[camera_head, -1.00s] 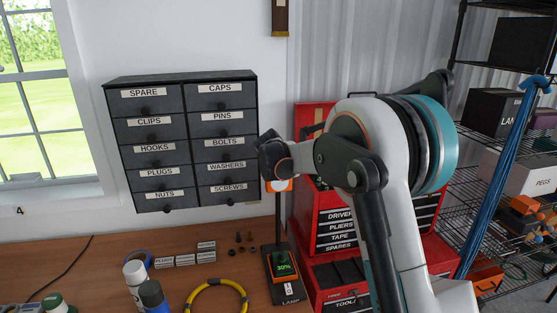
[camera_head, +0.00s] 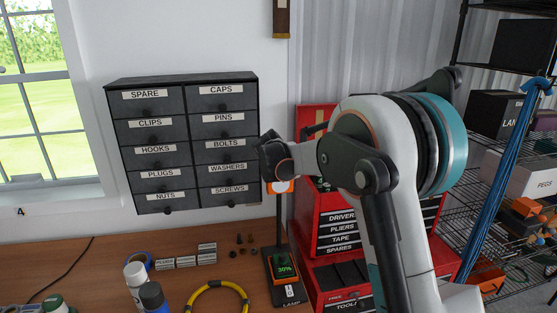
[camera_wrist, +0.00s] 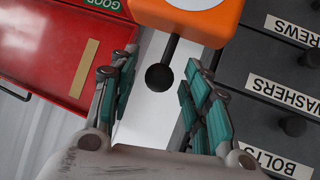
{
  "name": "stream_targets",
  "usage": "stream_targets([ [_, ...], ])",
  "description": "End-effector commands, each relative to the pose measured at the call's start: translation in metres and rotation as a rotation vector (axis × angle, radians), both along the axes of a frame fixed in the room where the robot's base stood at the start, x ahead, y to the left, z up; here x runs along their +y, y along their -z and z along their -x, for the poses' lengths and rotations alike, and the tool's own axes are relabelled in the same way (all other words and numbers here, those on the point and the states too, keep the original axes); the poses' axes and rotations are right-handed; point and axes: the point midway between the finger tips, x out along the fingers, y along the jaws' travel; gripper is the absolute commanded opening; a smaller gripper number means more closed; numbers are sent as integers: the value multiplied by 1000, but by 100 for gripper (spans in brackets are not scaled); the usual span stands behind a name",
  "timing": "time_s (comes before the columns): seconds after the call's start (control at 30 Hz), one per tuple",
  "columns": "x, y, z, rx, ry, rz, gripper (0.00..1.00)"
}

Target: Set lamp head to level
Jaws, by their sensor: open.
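The lamp stands on the workbench with a black base (camera_head: 288,290), a thin dark post and a small screen reading 30%. Its orange lamp head (camera_head: 280,187) shows just below my gripper's dark wrist end, which partly hides the lamp. In the wrist view the orange lamp head (camera_wrist: 190,18) is at the top, with a pale round face and a short black stem ending in a ball knob (camera_wrist: 159,77). My gripper (camera_wrist: 158,68) is open, its teal-padded fingers on either side of the knob in the picture, with visible gaps. The lamp head looks tilted in the wrist view.
The black drawer cabinet (camera_head: 186,145) on the wall is close to the left of my gripper. The red tool chest (camera_head: 335,215) stands close behind and right. A yellow-black cable ring (camera_head: 217,285), cans and small labelled blocks lie on the workbench (camera_head: 100,262).

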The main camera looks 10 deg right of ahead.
Motion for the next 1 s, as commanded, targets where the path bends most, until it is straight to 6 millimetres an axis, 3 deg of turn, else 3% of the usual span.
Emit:
stream_targets([
  [0.5, 25, -48, 71, -1, -2, 0, 44],
  [0.7, 29, -57, 84, -1, 0, 0, 44],
  [1.0, 30, -59, 87, -1, 0, 0, 44],
])
